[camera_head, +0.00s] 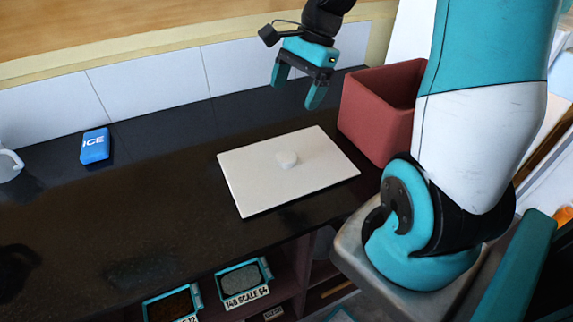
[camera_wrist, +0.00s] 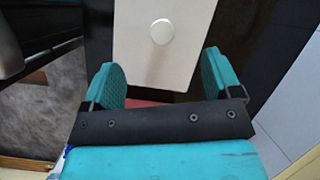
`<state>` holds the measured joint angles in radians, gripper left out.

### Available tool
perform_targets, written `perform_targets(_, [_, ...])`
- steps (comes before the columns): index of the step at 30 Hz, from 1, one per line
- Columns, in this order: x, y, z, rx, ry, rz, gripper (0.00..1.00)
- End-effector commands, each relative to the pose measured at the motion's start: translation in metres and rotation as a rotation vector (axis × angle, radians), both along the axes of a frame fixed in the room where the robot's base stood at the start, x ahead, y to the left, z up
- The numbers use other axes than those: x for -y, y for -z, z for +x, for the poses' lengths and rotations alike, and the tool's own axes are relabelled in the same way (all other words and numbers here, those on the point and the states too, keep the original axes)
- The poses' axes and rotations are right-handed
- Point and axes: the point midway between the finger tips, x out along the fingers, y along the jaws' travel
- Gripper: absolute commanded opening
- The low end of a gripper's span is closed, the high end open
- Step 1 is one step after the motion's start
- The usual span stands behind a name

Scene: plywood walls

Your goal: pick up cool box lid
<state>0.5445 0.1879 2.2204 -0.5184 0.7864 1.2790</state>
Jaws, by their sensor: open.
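The cool box lid (camera_head: 248,180) is a flat, pale rectangular panel with a round knob (camera_head: 287,159) on top. It lies flat on the dark counter. My gripper (camera_head: 295,96) is open and empty, above and behind the lid in the head view, apart from it. In the wrist view, the lid (camera_wrist: 150,65) and its knob (camera_wrist: 162,32) show beyond the two teal fingers of my gripper (camera_wrist: 163,80).
A red open box (camera_head: 375,120) stands on the counter right of the lid. A blue ice pack (camera_head: 95,146) stands at the left near the tiled wall, with a white mug (camera_head: 8,165) at the left edge. Labelled trays (camera_head: 243,278) sit below.

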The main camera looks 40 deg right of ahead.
Motion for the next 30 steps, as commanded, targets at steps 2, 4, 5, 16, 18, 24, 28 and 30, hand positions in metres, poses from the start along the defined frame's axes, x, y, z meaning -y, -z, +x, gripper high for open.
perform_targets(2, [0.031, 0.010, 0.001, -0.062, 0.190, 0.024, 0.84])
perform_targets(4, [0.046, 0.015, 0.000, -0.096, 0.295, 0.038, 0.84])
perform_targets(5, [0.050, 0.017, 0.000, -0.106, 0.325, 0.042, 0.84])
perform_targets(16, [0.028, 0.083, 0.007, -0.126, 0.364, 0.050, 0.84])
perform_targets(18, [0.022, 0.097, 0.008, -0.125, 0.362, 0.050, 0.84])
perform_targets(24, [0.011, 0.124, 0.012, -0.122, 0.363, 0.047, 0.84])
perform_targets(28, [0.009, 0.131, 0.013, -0.120, 0.364, 0.047, 0.84])
perform_targets(30, [0.006, 0.137, 0.012, -0.122, 0.363, 0.048, 0.84])
